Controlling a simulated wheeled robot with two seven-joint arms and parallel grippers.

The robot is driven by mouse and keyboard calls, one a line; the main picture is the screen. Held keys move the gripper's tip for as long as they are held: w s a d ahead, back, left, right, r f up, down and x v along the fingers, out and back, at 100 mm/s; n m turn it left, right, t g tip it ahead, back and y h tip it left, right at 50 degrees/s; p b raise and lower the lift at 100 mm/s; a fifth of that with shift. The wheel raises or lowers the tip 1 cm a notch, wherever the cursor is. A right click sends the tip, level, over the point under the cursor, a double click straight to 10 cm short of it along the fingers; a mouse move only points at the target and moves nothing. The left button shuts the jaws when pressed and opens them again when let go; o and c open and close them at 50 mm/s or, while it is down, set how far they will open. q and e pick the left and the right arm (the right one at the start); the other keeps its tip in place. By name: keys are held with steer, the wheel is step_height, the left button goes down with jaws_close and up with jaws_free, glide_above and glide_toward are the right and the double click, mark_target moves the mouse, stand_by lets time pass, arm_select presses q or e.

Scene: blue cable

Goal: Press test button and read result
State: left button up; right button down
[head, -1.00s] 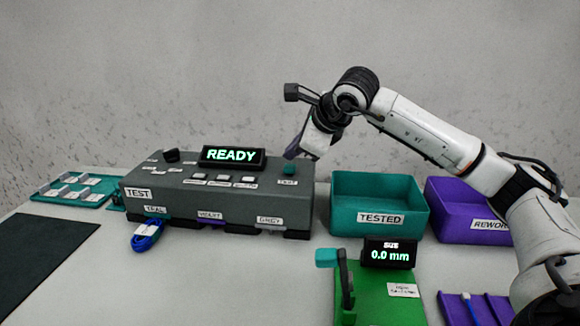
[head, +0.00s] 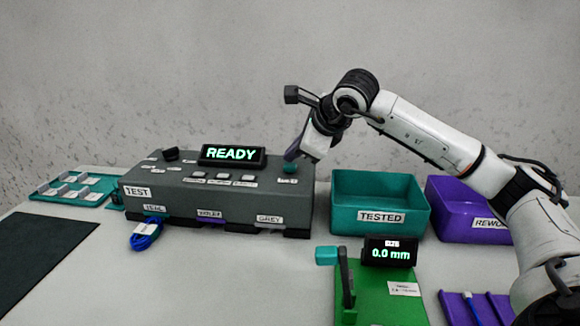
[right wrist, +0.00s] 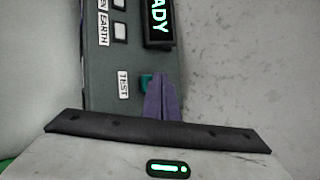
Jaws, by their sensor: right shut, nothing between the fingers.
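The grey test box (head: 150,190) stands on the table, its display (head: 232,154) reading READY. The teal test button (head: 290,168) is on the box's top right, and it also shows in the right wrist view (right wrist: 146,82), partly hidden by my fingers. My right gripper (head: 293,154) is shut and empty, its purple fingertips just above or at the button; I cannot tell whether they touch. In the right wrist view the shut fingers (right wrist: 162,98) overlap the button's right side. My left gripper is not in view.
A teal TESTED bin (head: 380,218) and a purple REWORK bin (head: 462,225) stand right of the box. A green gauge (head: 378,300) reading 0.0 mm is in front. A teal rack (head: 72,200) and dark mat (head: 40,255) lie left.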

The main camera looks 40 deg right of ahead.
mark_target(294, 167)
steer(key=shift+f+b, duration=0.55)
steer(key=shift+f, duration=0.05)
stand_by(0.6)
steer(key=shift+r, duration=0.1)
steer(key=shift+r+p, duration=0.85)
steer(key=shift+p, duration=0.05)
step_height(294, 167, up, 5)
steer(key=p, duration=0.4)
steer(key=shift+r, duration=0.1)
steer(key=shift+s, duration=0.1)
stand_by(0.7)
